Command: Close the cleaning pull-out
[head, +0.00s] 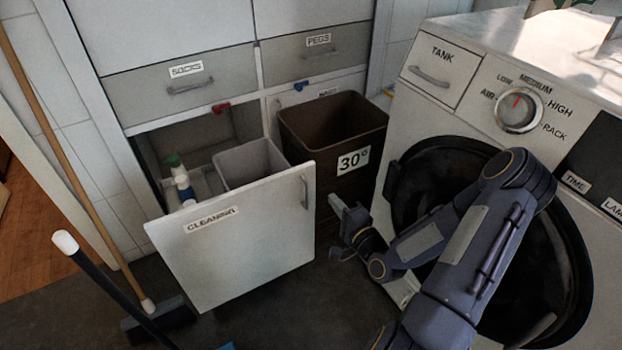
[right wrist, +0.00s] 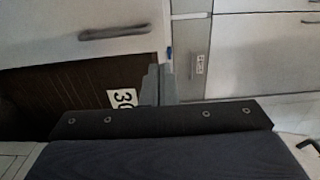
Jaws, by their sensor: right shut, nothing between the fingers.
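The cleaning pull-out (head: 245,245) stands open in the head view, its white front labelled CLEANING and well forward of the cabinet. Its upright handle (head: 304,192) is near the front's right edge; the handle also shows in the right wrist view (right wrist: 113,33). A grey bin (head: 250,163) and a bottle with a green cap (head: 181,180) are inside it. My right gripper (head: 337,207) is shut and empty, just right of the front, beside the brown basket. Its fingers also show in the right wrist view (right wrist: 153,84). My left gripper is not in view.
The brown basket (head: 335,118) marked 30° stands right of the pull-out. The washing machine (head: 440,122) with its round dark door is at the right, behind my right arm. A broom (head: 82,165) and a dark-handled pole (head: 105,285) stand at the left. Drawers SOCKS (head: 180,88) and PEGS (head: 315,52) are shut above.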

